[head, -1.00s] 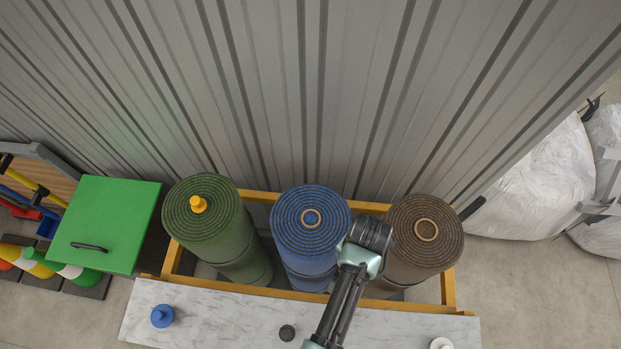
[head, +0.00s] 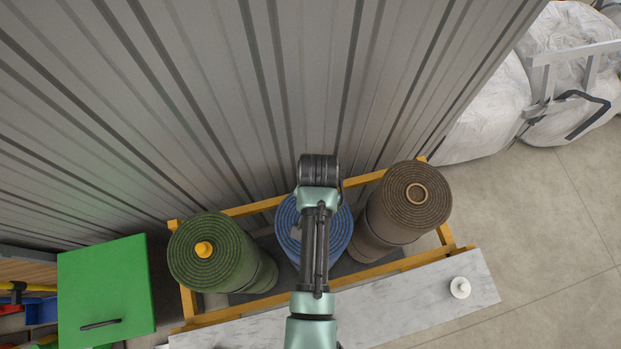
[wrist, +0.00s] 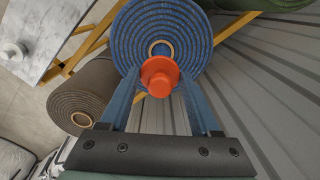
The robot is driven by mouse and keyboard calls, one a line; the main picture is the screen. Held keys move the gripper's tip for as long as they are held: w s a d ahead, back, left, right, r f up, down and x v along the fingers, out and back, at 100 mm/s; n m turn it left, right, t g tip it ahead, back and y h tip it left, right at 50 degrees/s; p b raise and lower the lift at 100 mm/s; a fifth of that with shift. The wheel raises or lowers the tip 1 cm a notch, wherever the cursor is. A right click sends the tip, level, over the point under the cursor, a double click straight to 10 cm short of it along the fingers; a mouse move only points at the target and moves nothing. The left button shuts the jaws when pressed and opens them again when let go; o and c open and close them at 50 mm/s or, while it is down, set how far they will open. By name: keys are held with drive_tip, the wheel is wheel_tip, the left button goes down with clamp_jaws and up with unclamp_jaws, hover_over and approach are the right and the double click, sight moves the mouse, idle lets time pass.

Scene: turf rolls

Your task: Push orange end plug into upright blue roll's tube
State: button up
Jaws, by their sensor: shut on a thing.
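The upright blue roll (head: 343,232) stands in the middle of the rack, and my arm covers much of its top in the head view. In the wrist view the blue roll (wrist: 203,35) shows its spiral top and the pale ring of its tube (wrist: 161,46). My gripper (wrist: 160,82) is shut on the orange end plug (wrist: 160,75), its blue fingers on either side. The plug appears in front of the roll's top, beside the tube's opening and partly overlapping its ring. I cannot tell the gap between plug and roll. The fingers are hidden in the head view.
A green roll (head: 212,262) with an orange-yellow plug (head: 204,249) in its top stands left. A brown roll (head: 402,208) with an open tube stands right. A yellow rack frame (head: 445,237) surrounds them. A white plug (head: 460,287) sits on the marble bench (head: 400,312). A corrugated wall is behind.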

drive_tip(key=shift+w+a, duration=0.1)
drive_tip(key=shift+a, duration=0.15)
drive_tip(key=shift+f, duration=0.15)
wheel_tip(320, 180, down, 2)
drive_tip(key=shift+d+f+b, duration=0.1)
drive_tip(key=shift+d+b, duration=0.05)
drive_tip(key=shift+b, duration=0.55)
wheel_tip(320, 180, down, 2)
drive_tip(key=shift+f+b, duration=0.25)
drive_tip(key=shift+b, duration=0.65)
drive_tip(key=shift+f+b, duration=0.3)
drive_tip(key=shift+f, duration=0.15)
drive_tip(key=shift+p, duration=0.6)
drive_tip(key=shift+f+b, duration=1.2)
drive_tip(key=shift+f, duration=0.4)
drive_tip(key=o, duration=1.4)
